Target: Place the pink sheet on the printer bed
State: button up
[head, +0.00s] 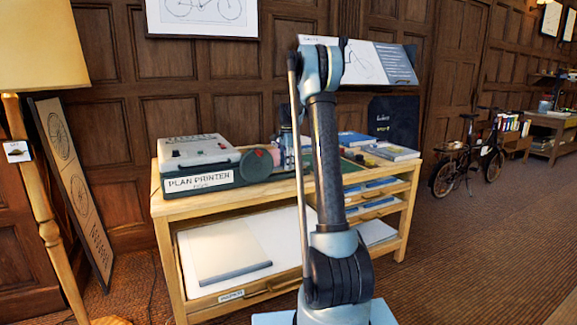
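The plan printer (195,162) stands on the left of the wooden desk, a pale grey unit on a dark green base with a "PLAN PRINTER" label. I cannot make out a clearly pink sheet. A pale sheet or board (222,250) with a grey strip along its front edge lies in the open lower drawer. My arm rises in front of the desk. A blue-grey part behind it, just right of the printer, may be my wrist; my gripper's fingers cannot be made out.
My arm hides the desk's middle. Books (390,151) lie at the desk's right, above partly open shallow drawers (375,195). A tilted drawing board (375,62) stands behind. A floor lamp (45,200) is at left and a bicycle (468,160) at right. Carpet at right is clear.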

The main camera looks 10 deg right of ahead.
jog(key=shift+r, duration=0.15)
notch_tip(320, 180, up, 12)
jog(key=s+r+n, duration=0.2)
jog(key=s+n, duration=0.2)
jog(key=s, duration=1.2)
jog(key=s+f+n+t, duration=0.1)
jog(key=s+f+n, duration=0.35)
jog(key=s, duration=1.05)
jog(key=s+f+n+t, duration=0.1)
jog(key=s+f+n, duration=0.35)
jog(key=s, duration=1.05)
jog(key=s+f+n, duration=0.1)
jog(key=s+f, duration=0.9)
jog(key=f, duration=0.3)
jog(key=shift+s+d+n, duration=0.3)
jog(key=shift+d, duration=0.15)
jog(key=shift+o, duration=0.5)
jog(key=shift+f, duration=0.1)
